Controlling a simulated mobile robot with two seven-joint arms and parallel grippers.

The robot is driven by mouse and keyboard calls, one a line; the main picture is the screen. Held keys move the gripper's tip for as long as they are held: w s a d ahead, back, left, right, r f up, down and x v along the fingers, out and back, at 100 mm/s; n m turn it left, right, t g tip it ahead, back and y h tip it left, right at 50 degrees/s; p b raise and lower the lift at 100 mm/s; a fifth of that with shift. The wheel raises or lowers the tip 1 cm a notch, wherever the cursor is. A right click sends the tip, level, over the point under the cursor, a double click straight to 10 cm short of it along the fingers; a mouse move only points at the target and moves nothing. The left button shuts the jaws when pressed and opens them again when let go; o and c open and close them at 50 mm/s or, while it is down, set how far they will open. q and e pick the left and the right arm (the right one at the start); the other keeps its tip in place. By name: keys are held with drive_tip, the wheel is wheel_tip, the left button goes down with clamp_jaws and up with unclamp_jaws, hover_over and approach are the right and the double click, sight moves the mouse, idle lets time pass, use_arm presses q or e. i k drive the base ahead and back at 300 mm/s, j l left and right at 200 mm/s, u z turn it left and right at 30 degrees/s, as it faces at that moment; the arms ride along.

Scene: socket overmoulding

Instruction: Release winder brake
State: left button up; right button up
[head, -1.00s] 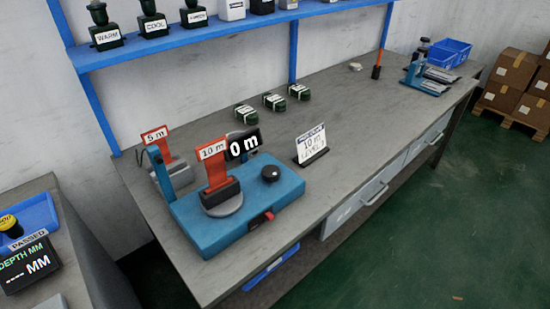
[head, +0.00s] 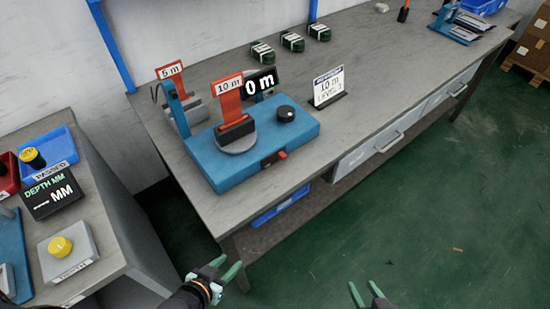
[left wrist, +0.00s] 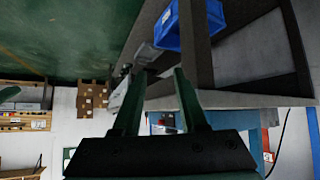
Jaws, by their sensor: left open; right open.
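The winder (head: 258,150) is a blue box on the near left part of the grey workbench. On top it has a grey disc with a red "10 m" plate (head: 228,100), a black knob (head: 286,114) and a display reading "0 m" (head: 262,83). A small red lever or switch (head: 282,155) sits on its front face. My left gripper (head: 228,270) is open and empty, below and in front of the bench. In the left wrist view its fingers (left wrist: 156,95) are apart. My right gripper (head: 368,290) is open and empty at the bottom edge, apart from everything.
A second stand with a "5 m" plate (head: 170,70) is behind the winder. A sign reading 10 m (head: 328,87) stands to its right. A blue bin (head: 280,205) is under the bench. A side table with a depth display (head: 50,190) is at left. Green floor is clear at right.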

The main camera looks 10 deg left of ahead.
sight(281, 155)
drive_tip(key=i+l, duration=0.1)
drive_tip(key=l, duration=0.6)
drive_tip(key=i+l, duration=0.1)
drive_tip(key=l, duration=0.55)
